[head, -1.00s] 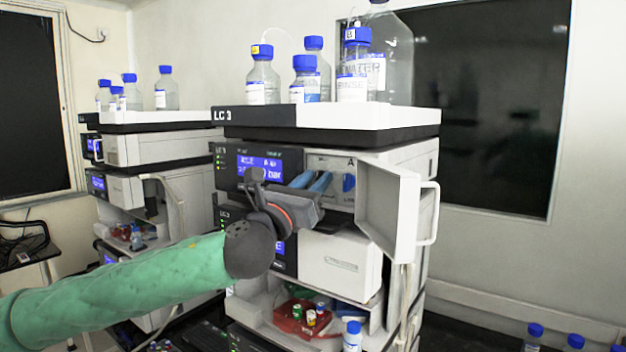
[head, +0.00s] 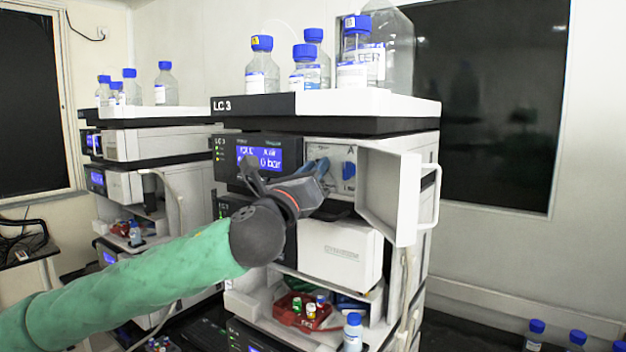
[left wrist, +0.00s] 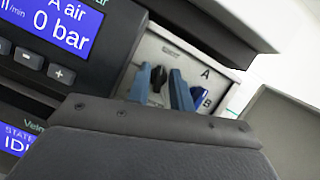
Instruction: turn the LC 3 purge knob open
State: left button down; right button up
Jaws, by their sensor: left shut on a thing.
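The LC 3 stack stands in the middle of the head view. The upper module's light front panel (head: 338,153) is bared, marked A and B. A black knob (left wrist: 158,79) on this panel sits between the blue fingers of my left gripper (head: 319,167) in the left wrist view. The fingers are shut on it. A blue knob (head: 348,170) is just right of the fingers, apart from them. In the head view the gripper hides the black knob. The display (head: 264,156) left of the panel reads 0 bar. My right gripper is out of view.
The white door (head: 388,195) stands open right of the panel, with a handle on its outer side. Capped bottles (head: 262,70) stand on the top tray (head: 400,103). A red tray (head: 303,312) of vials is below. A second stack is at the left.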

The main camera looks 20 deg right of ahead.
pick_arm(q)
jog(key=n+y+b, duration=0.1)
jog(key=n, duration=0.1)
jog(key=n+t+y+b, duration=0.1)
jog(key=n, duration=0.2)
jog(key=shift+f, duration=0.1)
jog(key=n, duration=0.2)
jog(key=n+y+b, duration=0.1)
jog(key=shift+n+t+y, duration=0.3)
jog(key=shift+n, duration=0.1)
jog(key=n+y+b, duration=0.1)
jog(key=n, duration=0.3)
jog(key=shift+y, duration=0.4)
jog(key=n+g, duration=0.1)
jog(key=n, duration=0.1)
jog(key=shift+n+y+b, duration=0.4)
jog(key=shift+n+g, duration=0.3)
jog(key=shift+n, duration=0.7)
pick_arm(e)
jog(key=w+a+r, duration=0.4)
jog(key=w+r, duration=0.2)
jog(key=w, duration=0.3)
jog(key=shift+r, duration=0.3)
pick_arm(q)
jog(key=shift+n+y, duration=0.3)
jog(key=shift+y, duration=0.1)
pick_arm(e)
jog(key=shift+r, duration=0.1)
